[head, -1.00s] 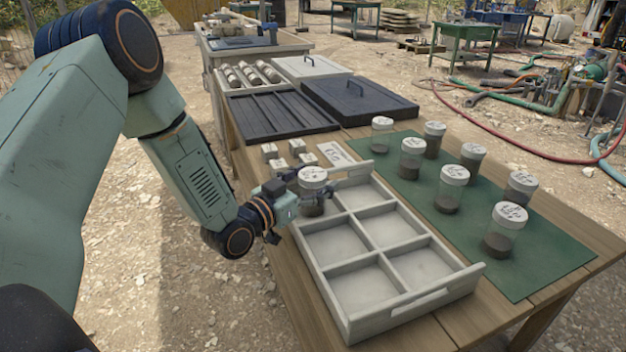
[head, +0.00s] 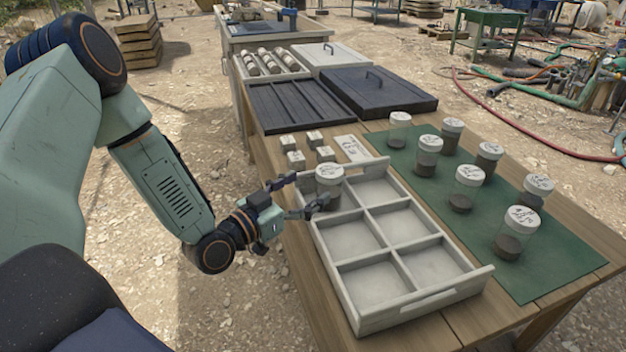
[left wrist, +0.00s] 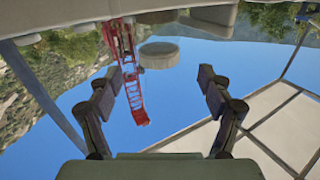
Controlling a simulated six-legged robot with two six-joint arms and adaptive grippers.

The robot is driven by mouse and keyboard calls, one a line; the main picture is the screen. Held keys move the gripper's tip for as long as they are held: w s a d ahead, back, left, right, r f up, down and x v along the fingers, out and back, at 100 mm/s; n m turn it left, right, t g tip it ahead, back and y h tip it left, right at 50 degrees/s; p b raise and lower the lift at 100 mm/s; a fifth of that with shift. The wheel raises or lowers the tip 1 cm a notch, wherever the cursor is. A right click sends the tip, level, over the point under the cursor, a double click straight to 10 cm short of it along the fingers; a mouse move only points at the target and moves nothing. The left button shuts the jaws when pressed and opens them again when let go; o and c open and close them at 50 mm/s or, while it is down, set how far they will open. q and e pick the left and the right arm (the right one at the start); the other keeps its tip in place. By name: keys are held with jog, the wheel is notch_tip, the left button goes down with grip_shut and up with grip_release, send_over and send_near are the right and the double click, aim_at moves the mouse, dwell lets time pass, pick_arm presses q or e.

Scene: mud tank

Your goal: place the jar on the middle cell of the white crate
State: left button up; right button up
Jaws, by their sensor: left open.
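The white crate (head: 384,318) lies on the wooden table, divided into two columns of cells. In the left wrist view, the jar's pale lid (left wrist: 159,55) shows beyond the open fingers (left wrist: 160,82), and the crate (left wrist: 285,125) is at right. The jar's lower part is partly hidden by a finger in the head view. My right gripper is not in view.
Several similar jars stand on a green mat (head: 545,270) right of the crate. Small white blocks (head: 297,160) and a label card (head: 352,148) lie behind it. Dark trays (head: 292,104) and a lidded dark box (head: 371,92) are farther back. Open ground lies left of the table.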

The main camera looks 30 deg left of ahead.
aim_at(320, 181)
pick_arm(q)
jog(key=shift+s+d+f, duration=0.15)
jog(key=shift+d+f, duration=0.15)
jog(key=shift+f, duration=0.15)
jog(key=shift+a+b+x, duration=0.15)
jog(key=shift+b+x, duration=0.75)
jog(key=shift+x, duration=1.05)
jog(key=shift+a+b+x, duration=0.1)
jog(key=shift+b+x, duration=0.8)
jog(key=shift+x, duration=1.05)
jog(key=shift+r, duration=0.15)
grip_shut()
jog(key=shift+r, duration=0.1)
notch_tip(320, 181, up, 10)
jog(key=p, duration=0.4)
